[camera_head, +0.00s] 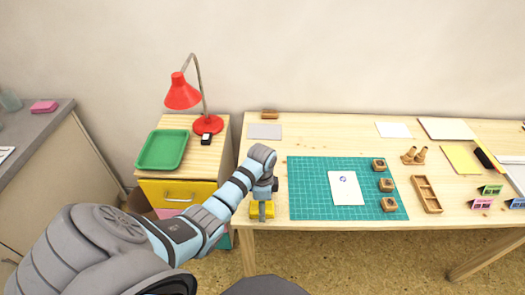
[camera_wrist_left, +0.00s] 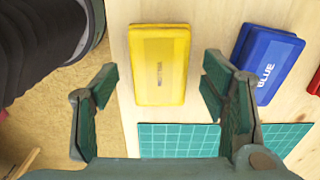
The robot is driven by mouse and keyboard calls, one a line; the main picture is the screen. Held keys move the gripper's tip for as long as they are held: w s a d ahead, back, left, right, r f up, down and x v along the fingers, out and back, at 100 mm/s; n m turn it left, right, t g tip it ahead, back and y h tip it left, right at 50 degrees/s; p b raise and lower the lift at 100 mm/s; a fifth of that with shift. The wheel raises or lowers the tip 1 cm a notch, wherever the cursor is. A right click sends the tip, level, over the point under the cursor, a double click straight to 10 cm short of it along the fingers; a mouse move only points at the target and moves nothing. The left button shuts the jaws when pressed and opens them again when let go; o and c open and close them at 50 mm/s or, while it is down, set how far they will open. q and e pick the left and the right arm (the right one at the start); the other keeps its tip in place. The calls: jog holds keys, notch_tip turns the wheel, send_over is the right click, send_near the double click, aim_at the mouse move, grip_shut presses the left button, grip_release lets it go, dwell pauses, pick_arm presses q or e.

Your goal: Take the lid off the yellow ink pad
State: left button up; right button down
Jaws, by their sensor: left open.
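The yellow ink pad (camera_wrist_left: 159,62) is a flat yellow box with small dark lettering on top, and its lid looks shut. In the head view the yellow ink pad (camera_head: 257,214) lies near the table's front left edge, partly hidden by my left gripper. My left gripper (camera_head: 262,208) points down over it. In the left wrist view my left gripper (camera_wrist_left: 159,80) is open and empty, with its fingers apart on either side of the pad's near part. I cannot tell the height between fingers and pad. My right gripper is not in view.
A blue ink pad (camera_wrist_left: 265,62) lies right of the yellow one, with a red one (camera_wrist_left: 316,83) at the picture's edge. A green cutting mat (camera_head: 310,190) lies beside them, with a white card (camera_head: 346,190) and wooden stamps (camera_head: 386,185). A red lamp (camera_head: 183,93) stands left.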

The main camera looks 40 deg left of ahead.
pick_arm(q)
jog(key=shift+r, duration=0.1)
jog(key=c, duration=0.9)
